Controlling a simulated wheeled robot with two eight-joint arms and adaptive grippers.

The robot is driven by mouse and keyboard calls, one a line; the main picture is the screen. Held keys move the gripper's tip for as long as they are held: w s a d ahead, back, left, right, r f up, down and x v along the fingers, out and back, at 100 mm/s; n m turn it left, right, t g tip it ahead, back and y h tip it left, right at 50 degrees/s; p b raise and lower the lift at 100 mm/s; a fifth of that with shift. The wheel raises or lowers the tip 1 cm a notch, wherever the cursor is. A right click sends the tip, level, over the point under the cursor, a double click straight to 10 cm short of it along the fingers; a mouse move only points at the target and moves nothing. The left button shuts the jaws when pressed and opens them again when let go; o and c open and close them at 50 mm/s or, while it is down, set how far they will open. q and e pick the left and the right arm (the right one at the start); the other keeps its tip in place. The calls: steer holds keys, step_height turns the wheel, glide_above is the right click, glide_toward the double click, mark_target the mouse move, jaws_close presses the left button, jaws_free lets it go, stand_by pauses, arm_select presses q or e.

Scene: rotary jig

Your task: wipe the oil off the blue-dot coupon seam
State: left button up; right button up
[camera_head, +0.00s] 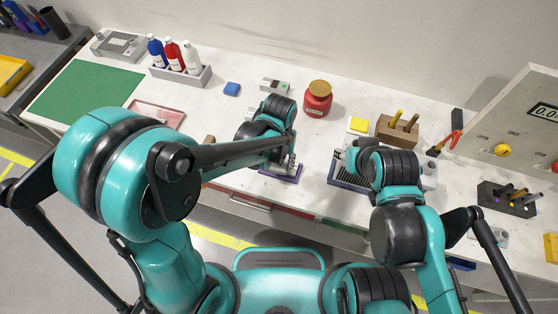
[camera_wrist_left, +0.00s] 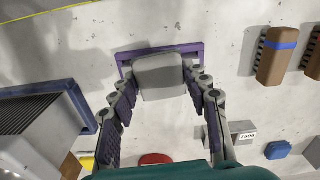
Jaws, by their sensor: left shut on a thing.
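My left gripper (camera_head: 287,164) reaches down at the front of the bench, over a purple tray (camera_head: 283,179). In the left wrist view its fingers (camera_wrist_left: 163,84) are shut on the sides of a grey rounded pad (camera_wrist_left: 160,70). The pad sits over the purple tray (camera_wrist_left: 125,65), whose rim shows around it; I cannot tell whether it touches the tray. My right gripper (camera_head: 352,158) is over a dark ribbed, blue-framed tray (camera_head: 343,181), mostly hidden by its own arm. I cannot make out the blue-dot coupon or any oil.
A red jar (camera_head: 318,98) stands behind the left gripper. A blue block (camera_head: 232,89), bottles (camera_head: 172,55) and a green mat (camera_head: 87,90) are further left. A brown block (camera_head: 397,131) holds tools at right. A blue-banded brush (camera_wrist_left: 277,55) lies beside the purple tray.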

arm_select(q)
steer(key=shift+f+b, duration=0.85)
steer(key=shift+f, duration=0.15)
steer(key=shift+w+r, duration=0.1)
steer(key=shift+w+d, duration=0.3)
steer(key=shift+w, duration=0.65)
steer(key=shift+w+d, duration=0.3)
steer(key=shift+w, duration=0.6)
steer(key=shift+s+a+b, duration=0.2)
steer(key=shift+s+a, duration=0.1)
steer(key=shift+s, duration=0.7)
steer(key=shift+s+a+b, duration=0.15)
steer(key=shift+s+a, duration=0.15)
steer(key=shift+s, duration=0.65)
steer(key=shift+w+d, duration=0.3)
steer(key=shift+w, duration=0.7)
steer(key=shift+w+d, duration=0.3)
steer(key=shift+w, duration=0.65)
steer(key=shift+r+p, duration=2)
steer(key=shift+r, duration=1.05)
